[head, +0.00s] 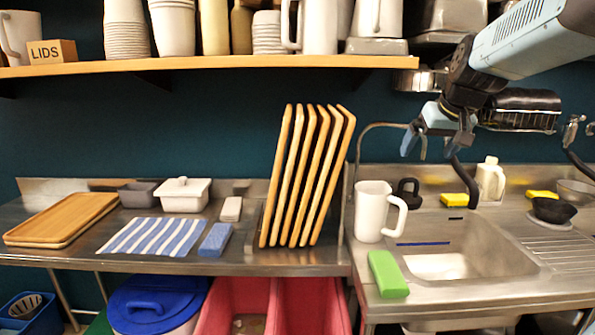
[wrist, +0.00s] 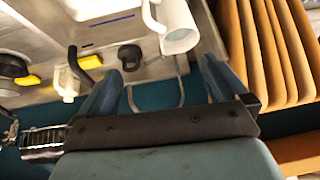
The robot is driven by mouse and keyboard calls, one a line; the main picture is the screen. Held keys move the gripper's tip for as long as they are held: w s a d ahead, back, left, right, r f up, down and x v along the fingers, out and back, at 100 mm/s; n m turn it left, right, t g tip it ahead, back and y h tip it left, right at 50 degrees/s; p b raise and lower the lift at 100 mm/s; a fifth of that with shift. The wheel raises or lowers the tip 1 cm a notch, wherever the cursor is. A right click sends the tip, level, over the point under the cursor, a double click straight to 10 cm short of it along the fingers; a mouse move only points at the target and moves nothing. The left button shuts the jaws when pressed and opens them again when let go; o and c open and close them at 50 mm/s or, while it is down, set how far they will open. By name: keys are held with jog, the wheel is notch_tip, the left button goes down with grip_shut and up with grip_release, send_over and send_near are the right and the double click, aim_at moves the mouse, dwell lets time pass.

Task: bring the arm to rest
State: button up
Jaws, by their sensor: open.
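My gripper (head: 428,142) is raised in the air at the right of the head view, in front of the dark teal wall and above the sink's back edge. Its blue fingers point down and stand apart, with nothing between them. In the wrist view my gripper (wrist: 160,92) shows both fingers spread, with wall and counter beyond. My arm reaches in from the upper right of the head view. The gripper touches nothing that I can see.
Below the gripper are a white pitcher (head: 371,212), a sink (head: 480,240) and a green sponge (head: 387,273). Wooden boards (head: 300,178) stand upright left of the sink. A loaded shelf (head: 200,64) runs above. The air around the gripper's front looks clear.

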jog(key=s+a+f, duration=0.2)
jog(key=s, duration=0.5)
jog(key=s+a+f, duration=0.2)
jog(key=s+f, duration=0.1)
jog(key=s, duration=0.4)
jog(key=s+a+f+g, duration=0.1)
jog(key=s+a+f, duration=0.1)
jog(key=s, duration=0.5)
jog(key=shift+f+h, duration=0.3)
jog(key=shift+f, duration=0.15)
